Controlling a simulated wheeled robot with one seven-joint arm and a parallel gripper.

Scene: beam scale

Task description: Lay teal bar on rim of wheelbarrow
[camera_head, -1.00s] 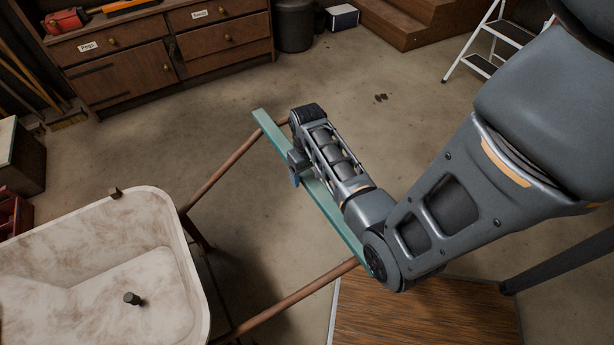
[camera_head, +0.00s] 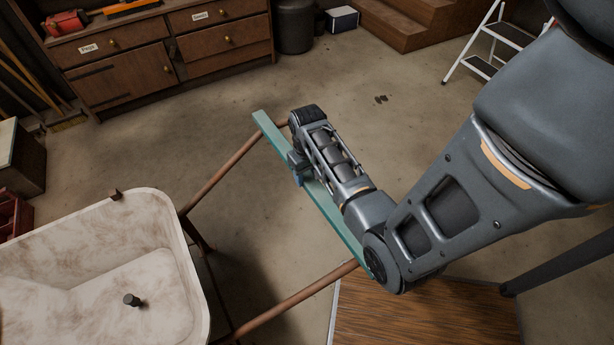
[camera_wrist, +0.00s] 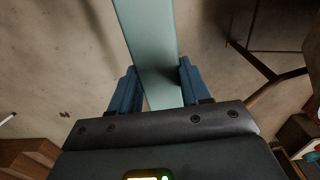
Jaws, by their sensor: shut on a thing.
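The teal bar (camera_head: 272,132) is long and flat. It runs slantwise across both wooden handles of the wheelbarrow in the head view; I cannot tell whether it touches them. My gripper (camera_head: 298,178) is shut on the bar between its ends, and my arm hides part of it. In the wrist view the bar (camera_wrist: 152,45) passes between the two blue fingers of my gripper (camera_wrist: 156,85). The wheelbarrow (camera_head: 172,205) has a whitish, stained tray with a rounded rim at the lower left, left of the bar and apart from it.
A dark peg (camera_head: 132,299) stands in the wheelbarrow tray, and a small brown block (camera_head: 116,195) sits at its rim. A wooden-topped surface (camera_head: 430,315) is at the bottom, near my arm. Drawers (camera_head: 165,50) stand at the back. The floor behind the handles is clear.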

